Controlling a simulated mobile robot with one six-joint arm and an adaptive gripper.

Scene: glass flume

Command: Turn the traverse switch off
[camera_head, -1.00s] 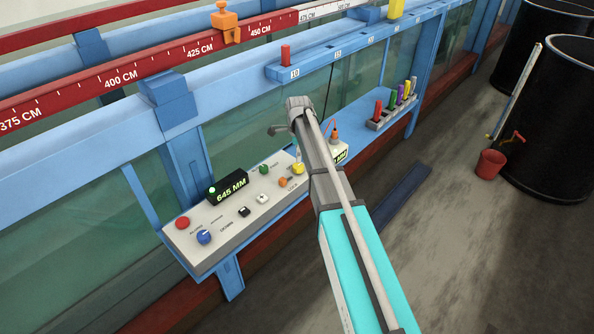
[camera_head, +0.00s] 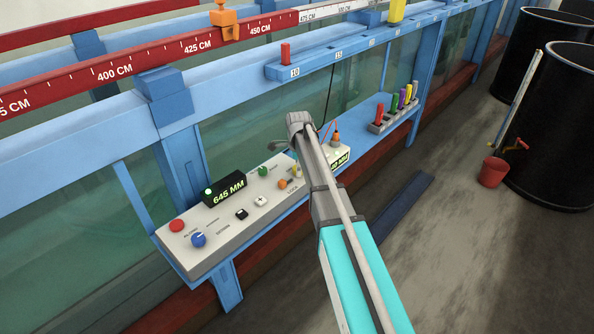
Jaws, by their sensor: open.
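The control panel (camera_head: 215,238) is a pale sloping box on the blue flume frame. It carries a red button (camera_head: 177,225), a blue knob (camera_head: 198,239), a black rocker switch (camera_head: 242,214), a white button (camera_head: 261,201), an orange control (camera_head: 283,184) and a green button (camera_head: 263,171). A lit display (camera_head: 228,188) reads 645 MM. The labels are too small to tell which control is the traverse switch. My arm partly hides the yellow control.
A rack (camera_head: 381,127) of coloured handles sits farther along the ledge. A red bucket (camera_head: 492,172) and black barrels (camera_head: 553,130) stand on the right floor.

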